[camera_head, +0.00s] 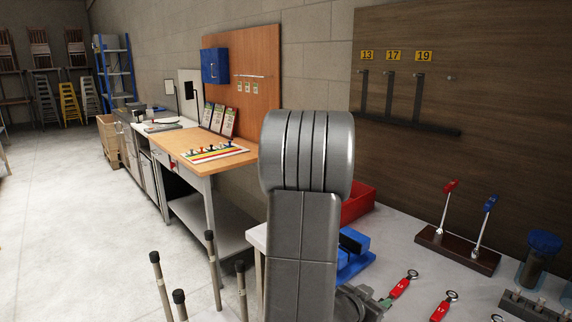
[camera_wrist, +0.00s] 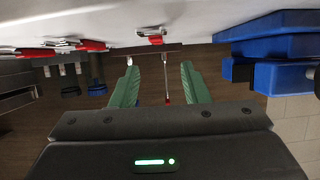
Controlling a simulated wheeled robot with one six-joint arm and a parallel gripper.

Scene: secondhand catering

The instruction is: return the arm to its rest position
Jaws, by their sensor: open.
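My arm (camera_head: 305,210) rises in the middle of the head view, in front of the right-hand worktop (camera_head: 420,240). It hides part of the worktop and the wall behind. My gripper (camera_wrist: 160,75) shows in the wrist view with its two green fingers apart and nothing between them. The wrist view looks upside down, with the pale worktop along its top. Beyond the fingers stands a lever with a red tip (camera_wrist: 167,99), apart from them.
A red bin (camera_head: 358,203) and blue blocks (camera_head: 352,242) stand close beside my arm. Dark-capped posts (camera_head: 212,262) rise at the front left. The left floor (camera_head: 70,215) is clear.

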